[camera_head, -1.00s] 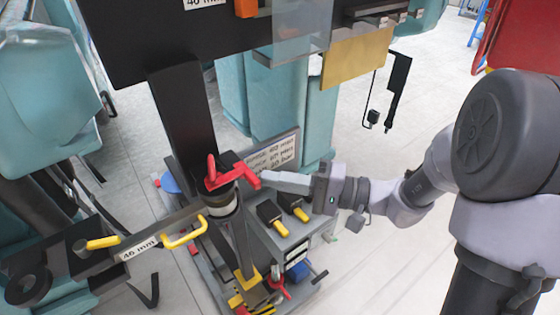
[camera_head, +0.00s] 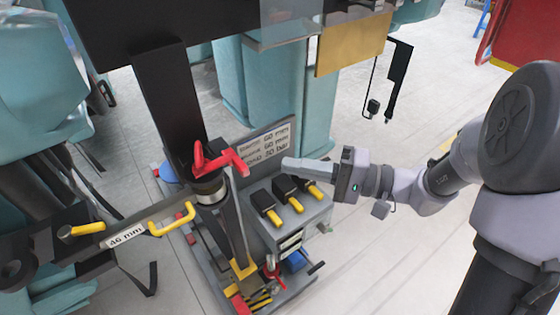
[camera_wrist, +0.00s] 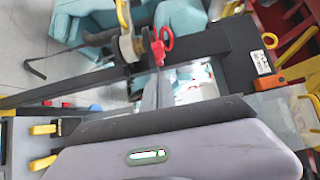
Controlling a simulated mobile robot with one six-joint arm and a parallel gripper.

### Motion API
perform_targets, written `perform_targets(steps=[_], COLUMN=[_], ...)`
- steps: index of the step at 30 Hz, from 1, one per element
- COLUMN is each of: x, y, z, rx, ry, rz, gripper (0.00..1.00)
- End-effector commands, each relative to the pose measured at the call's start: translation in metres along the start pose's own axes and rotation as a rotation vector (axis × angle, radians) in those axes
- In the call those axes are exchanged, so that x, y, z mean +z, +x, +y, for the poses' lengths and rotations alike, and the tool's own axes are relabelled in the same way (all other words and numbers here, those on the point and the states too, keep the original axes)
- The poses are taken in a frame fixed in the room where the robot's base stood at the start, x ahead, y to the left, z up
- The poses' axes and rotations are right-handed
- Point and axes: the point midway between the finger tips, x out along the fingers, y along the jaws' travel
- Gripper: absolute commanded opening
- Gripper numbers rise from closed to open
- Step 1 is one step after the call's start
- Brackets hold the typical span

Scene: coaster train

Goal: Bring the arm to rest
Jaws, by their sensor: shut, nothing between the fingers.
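My gripper (camera_head: 290,164) is shut and empty, its fingers pointing left in the head view. The fingertips are a short way right of a red crank-like handle (camera_head: 219,160) on top of a post, with a gap between them. In the wrist view my gripper's fingers (camera_wrist: 158,88) reach up toward the red handle (camera_wrist: 162,46). My arm extends from the right side of the head view to the gripper, above the grey floor.
Below the gripper stands a grey box with black-and-yellow levers (camera_head: 291,203). A sign with text (camera_head: 267,146) stands behind it. A yellow handle (camera_head: 171,219) and a "46 mm" label (camera_head: 124,235) are at left. A tan panel (camera_head: 352,48) hangs above. Pale floor is clear at right.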

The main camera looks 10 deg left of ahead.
Motion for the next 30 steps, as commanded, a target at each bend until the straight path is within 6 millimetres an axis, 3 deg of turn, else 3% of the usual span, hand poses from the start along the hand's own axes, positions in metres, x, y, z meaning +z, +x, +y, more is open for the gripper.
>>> perform_targets(steps=[3,7,14,16,20,21,23,27,30], x=[0.014,0.026,0.032,0.044,0.115,0.136,0.155,0.154,0.142], y=[-0.031,-0.052,-0.061,-0.055,-0.041,-0.046,-0.062,-0.105,-0.122], z=[-0.006,-0.005,-0.003,-0.005,0.002,0.009,0.019,0.015,-0.003], rx=[-0.001,-0.001,0.000,0.050,0.423,0.597,0.844,1.191,1.244], ry=[0.000,-0.001,-0.003,0.007,0.066,0.075,0.064,-0.050,-0.136], rz=[0.006,0.004,0.000,-0.044,-0.221,-0.236,-0.183,0.152,0.378], gripper=[0.00,0.00,0.00,0.00,0.00,0.00,0.00,0.00,0.00])
